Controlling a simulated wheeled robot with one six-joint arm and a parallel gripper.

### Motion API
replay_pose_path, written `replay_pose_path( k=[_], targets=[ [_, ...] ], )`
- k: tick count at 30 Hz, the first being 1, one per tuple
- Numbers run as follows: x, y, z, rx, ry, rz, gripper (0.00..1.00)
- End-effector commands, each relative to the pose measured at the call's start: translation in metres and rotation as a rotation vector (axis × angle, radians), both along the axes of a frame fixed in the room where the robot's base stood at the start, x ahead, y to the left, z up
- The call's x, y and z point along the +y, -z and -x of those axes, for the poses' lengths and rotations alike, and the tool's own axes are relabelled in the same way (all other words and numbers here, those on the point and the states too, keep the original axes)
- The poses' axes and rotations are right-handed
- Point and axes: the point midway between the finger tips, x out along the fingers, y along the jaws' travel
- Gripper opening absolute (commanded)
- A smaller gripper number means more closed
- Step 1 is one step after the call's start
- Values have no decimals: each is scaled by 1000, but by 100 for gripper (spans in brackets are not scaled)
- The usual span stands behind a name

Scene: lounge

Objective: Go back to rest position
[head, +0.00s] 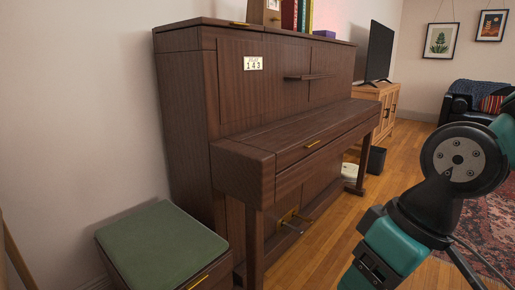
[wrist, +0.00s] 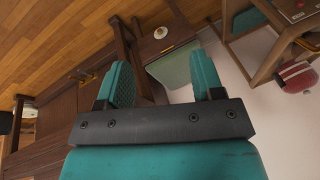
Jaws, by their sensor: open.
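My gripper (wrist: 163,82) shows in the wrist view with its two teal fingers spread apart and nothing between them. The gripper itself is out of the head view, where only teal and black links of my arm stand at the right. A dark brown upright piano (head: 270,90) with a number label stands in the middle of the head view, to the left of my arm. The wrist view is tilted, and the piano's dark wood (wrist: 55,120) shows at its left.
A bench with a green cushion (head: 160,245) stands at the lower left. Books (head: 297,14) stand on the piano. A television (head: 378,52) on a wooden cabinet (head: 385,105), a dark bin (head: 376,160) and an armchair (head: 470,100) are farther back. Wooden floor (head: 335,215) is bare between piano and arm.

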Motion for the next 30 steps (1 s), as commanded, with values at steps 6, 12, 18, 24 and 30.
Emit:
replay_pose_path(
  k=[6, 12, 18, 24, 30],
  targets=[
    [-10, -31, 48, 54, -33, -17, 61],
    [-10, -78, 47, 53, -33, -16, 61],
    [-10, -143, 47, 52, -33, -16, 61],
    [-10, -217, 46, 51, -32, -17, 61],
    [-10, -256, 46, 51, -32, -17, 61]
  ],
)
